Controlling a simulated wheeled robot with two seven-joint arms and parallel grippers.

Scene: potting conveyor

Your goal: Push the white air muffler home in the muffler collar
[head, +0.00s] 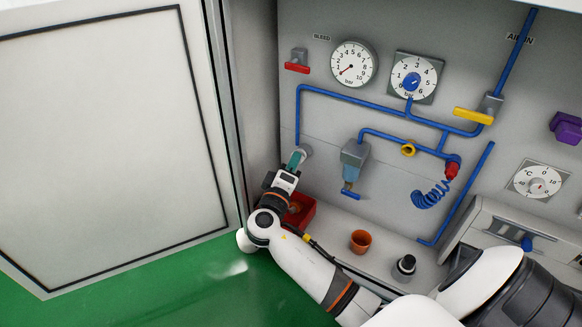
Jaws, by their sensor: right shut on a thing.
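My right gripper (297,160) reaches up to the cabinet's back wall, left of the regulator. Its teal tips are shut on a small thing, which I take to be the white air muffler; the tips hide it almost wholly. The grey muffler collar (306,150) is on the wall just beyond the tips, at the left end of the blue pipe. The tips are right at the collar, seemingly touching or nearly so. I cannot tell how deep the muffler sits. My left gripper is not in view.
A red tray (303,212) lies under my right wrist. The grey-blue regulator (353,160) and blue pipes (350,99) are to the right. A white door (100,140) stands open left.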

